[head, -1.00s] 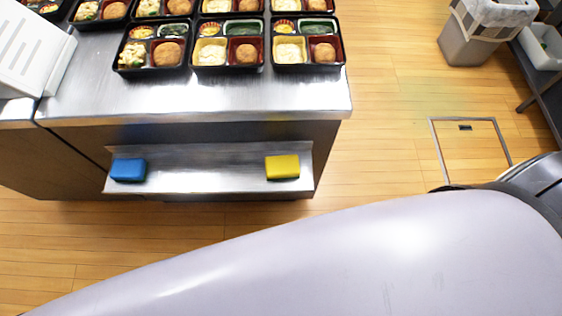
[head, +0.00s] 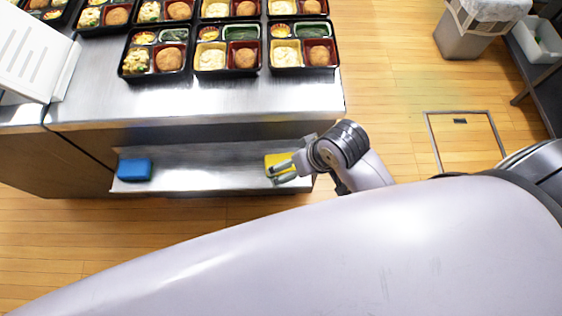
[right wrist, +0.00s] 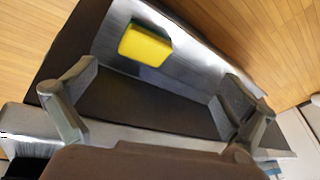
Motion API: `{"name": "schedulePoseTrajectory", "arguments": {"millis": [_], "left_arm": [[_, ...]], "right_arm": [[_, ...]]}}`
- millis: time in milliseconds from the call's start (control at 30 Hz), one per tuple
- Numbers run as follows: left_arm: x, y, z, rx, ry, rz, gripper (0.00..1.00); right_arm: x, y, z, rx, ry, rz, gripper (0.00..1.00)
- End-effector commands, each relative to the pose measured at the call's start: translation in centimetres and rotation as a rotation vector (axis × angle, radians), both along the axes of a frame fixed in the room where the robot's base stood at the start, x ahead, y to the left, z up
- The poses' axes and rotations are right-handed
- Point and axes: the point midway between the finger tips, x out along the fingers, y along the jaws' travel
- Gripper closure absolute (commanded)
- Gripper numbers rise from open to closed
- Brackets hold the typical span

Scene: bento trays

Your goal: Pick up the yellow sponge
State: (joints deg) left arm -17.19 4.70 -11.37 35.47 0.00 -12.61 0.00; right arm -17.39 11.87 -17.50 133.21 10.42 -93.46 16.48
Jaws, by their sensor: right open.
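The yellow sponge (head: 272,160) lies at the right end of a low metal shelf (head: 215,178) on the side of the counter. My right gripper (head: 283,171) is over it in the head view and hides part of it. In the right wrist view the yellow sponge (right wrist: 146,44) shows whole, with a dark green edge, beyond the fingertips and left of centre. My right gripper (right wrist: 158,92) is open and empty there, its two fingers wide apart, with the sponge not between them. My left gripper is not in view.
A blue sponge (head: 134,170) lies at the shelf's left end, and the shelf between is bare. Several bento trays (head: 303,70) stand on the metal counter (head: 215,98) above. A waste bin (head: 465,38) stands on the wooden floor at upper right.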

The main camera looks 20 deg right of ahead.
Motion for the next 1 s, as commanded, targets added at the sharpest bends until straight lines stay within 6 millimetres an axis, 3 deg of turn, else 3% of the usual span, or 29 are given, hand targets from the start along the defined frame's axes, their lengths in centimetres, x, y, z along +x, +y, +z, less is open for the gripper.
{"name": "schedulePoseTrajectory", "arguments": {"millis": [200, 400, 600, 833, 1000], "left_arm": [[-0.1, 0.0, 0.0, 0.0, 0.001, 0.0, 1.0], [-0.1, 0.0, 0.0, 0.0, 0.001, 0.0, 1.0], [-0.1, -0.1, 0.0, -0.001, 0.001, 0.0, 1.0], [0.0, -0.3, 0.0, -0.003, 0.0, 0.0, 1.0], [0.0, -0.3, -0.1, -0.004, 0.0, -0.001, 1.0]], "right_arm": [[2.3, 3.2, 1.2, 0.054, 0.055, -0.003, 0.0], [4.8, 4.9, 1.6, 0.036, 0.151, -0.049, 0.0], [7.3, 3.5, 2.0, -0.068, 0.259, -0.184, 0.0], [8.8, 1.5, 2.5, -0.149, 0.308, -0.308, 0.0], [8.8, 1.2, 0.7, -0.159, 0.318, -0.326, 0.0]]}}
